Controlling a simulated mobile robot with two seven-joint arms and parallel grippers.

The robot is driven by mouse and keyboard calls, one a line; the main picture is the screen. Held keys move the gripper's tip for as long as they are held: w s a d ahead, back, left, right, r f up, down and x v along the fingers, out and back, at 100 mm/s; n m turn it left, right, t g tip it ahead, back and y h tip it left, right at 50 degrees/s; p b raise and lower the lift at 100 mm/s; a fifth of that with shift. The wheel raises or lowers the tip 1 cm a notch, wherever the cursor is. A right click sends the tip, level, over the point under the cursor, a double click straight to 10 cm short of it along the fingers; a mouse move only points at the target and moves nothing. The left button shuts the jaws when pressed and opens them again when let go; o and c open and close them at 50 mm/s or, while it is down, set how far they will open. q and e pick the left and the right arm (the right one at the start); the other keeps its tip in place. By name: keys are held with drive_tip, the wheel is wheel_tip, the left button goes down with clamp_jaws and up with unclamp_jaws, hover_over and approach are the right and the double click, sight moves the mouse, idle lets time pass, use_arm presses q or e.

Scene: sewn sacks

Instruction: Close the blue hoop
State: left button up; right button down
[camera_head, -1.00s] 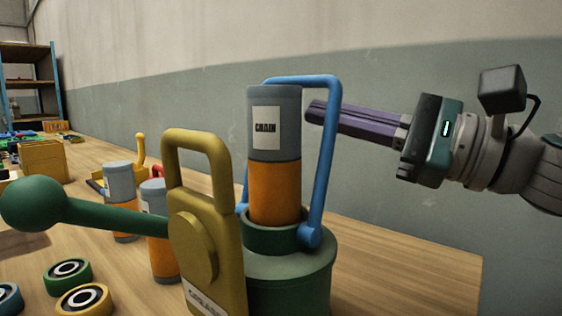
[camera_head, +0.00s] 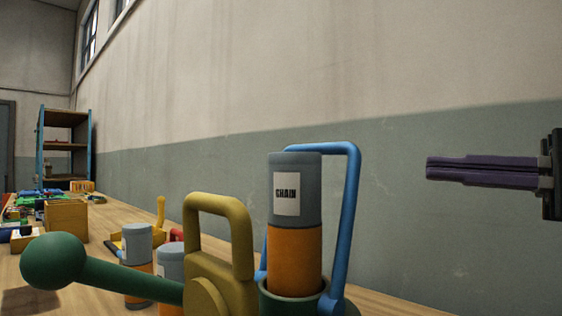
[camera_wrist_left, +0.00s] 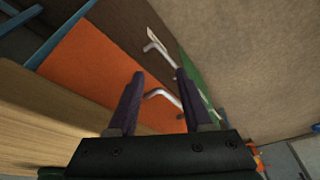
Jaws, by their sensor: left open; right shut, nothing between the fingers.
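The blue hoop (camera_head: 349,220) stands upright beside and over the grey-and-orange canister labelled CHAIN (camera_head: 296,205). Its top bar runs at the height of the canister's lid, and its lower ends are at the green holder (camera_head: 282,300), which is partly cut off by the bottom edge. My right gripper (camera_head: 430,168) is shut and empty, to the right of the hoop and apart from it. My left gripper (camera_wrist_left: 158,78) is not in the head view. In the left wrist view it is open, with an orange panel (camera_wrist_left: 95,70) and grey handles beyond its fingers.
A yellow handled plate (camera_head: 222,228) and a green ball-ended lever (camera_head: 54,261) stand left of the canister. Smaller canisters (camera_head: 137,247) and a wooden box (camera_head: 66,220) are farther left on the table. A shelf (camera_head: 66,145) stands at the back. Around my right gripper there is only wall behind.

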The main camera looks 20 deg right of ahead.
sight(341, 144)
drive_tip(key=w+a+p, duration=0.1)
drive_tip(key=w+a, duration=0.1)
drive_tip(key=w+a+r+n+p, duration=0.1)
drive_tip(key=w+a+p, duration=0.1)
drive_tip(key=w+a, duration=0.1)
drive_tip(key=w+a+r+n+p, duration=0.1)
drive_tip(key=w+a+p, duration=0.1)
drive_tip(key=shift+w+a+r+g, duration=0.15)
drive_tip(key=shift+w+a+g, duration=0.05)
drive_tip(key=shift+a+g, duration=0.15)
drive_tip(key=shift+s+a+p, duration=0.2)
drive_tip(key=shift+a+p, duration=0.1)
drive_tip(key=shift+a, duration=0.15)
use_arm(q)
wheel_tip(341, 144, up, 6)
drive_tip(key=shift+r, duration=0.2)
use_arm(e)
drive_tip(key=shift+a, duration=0.1)
drive_tip(key=shift+s+a+r, duration=0.2)
drive_tip(key=shift+s+a, duration=0.1)
drive_tip(key=shift+a, duration=0.35)
use_arm(q)
drive_tip(key=shift+r, duration=0.15)
use_arm(e)
drive_tip(key=shift+d+f, duration=0.1)
